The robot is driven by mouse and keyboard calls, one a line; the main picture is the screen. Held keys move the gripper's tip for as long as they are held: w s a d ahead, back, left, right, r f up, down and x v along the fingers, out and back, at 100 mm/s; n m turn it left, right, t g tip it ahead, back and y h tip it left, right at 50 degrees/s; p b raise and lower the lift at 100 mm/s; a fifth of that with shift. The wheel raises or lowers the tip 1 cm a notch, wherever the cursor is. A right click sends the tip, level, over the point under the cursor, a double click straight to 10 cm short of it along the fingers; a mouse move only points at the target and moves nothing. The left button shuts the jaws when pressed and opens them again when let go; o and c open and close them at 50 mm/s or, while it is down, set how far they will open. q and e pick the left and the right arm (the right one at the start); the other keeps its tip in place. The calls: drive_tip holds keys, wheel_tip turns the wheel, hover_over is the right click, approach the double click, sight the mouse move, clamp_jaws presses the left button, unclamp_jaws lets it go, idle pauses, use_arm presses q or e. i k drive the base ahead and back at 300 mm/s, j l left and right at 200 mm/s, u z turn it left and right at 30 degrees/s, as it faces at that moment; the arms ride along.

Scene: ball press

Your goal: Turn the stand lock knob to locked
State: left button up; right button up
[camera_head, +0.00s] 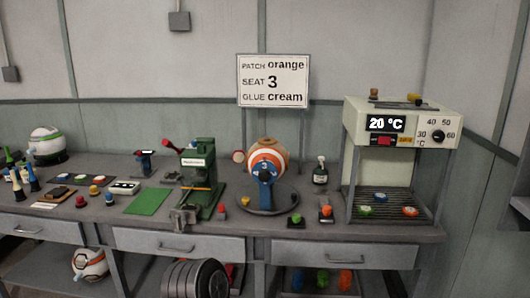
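The ball stand (272,211) is on the bench right of centre, with a round dark base. It holds an orange and white ball (270,157). A blue part (265,178) stands at the front of the ball, with a small mark above it that looks like a 3. A small round red-rimmed part (238,156) is at the ball's left side. I cannot tell for certain which part is the lock knob, nor its setting. Neither of my grippers is in view.
A green press (198,168) stands left of the stand and a dark bottle (320,172) to its right. A white heater box (398,130) reading 20 °C is at the right. A sign (273,80) reads patch orange, seat 3, glue cream. Small coloured pieces lie along the bench front.

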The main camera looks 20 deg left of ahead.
sight(246, 200)
drive_tip(key=j+z, duration=0.15)
drive_tip(key=z, duration=0.15)
drive_tip(key=j+z, duration=0.15)
drive_tip(key=z, duration=0.15)
drive_tip(key=j+z, duration=0.1)
drive_tip(key=j, duration=0.4)
drive_tip(key=k+j+z, duration=0.15)
drive_tip(key=j, duration=0.35)
drive_tip(key=j+z, duration=0.1)
drive_tip(key=j, duration=0.4)
drive_tip(key=k+j+z, duration=0.15)
drive_tip(key=j, duration=0.3)
drive_tip(key=k+j+z, duration=0.1)
drive_tip(key=j, duration=0.4)
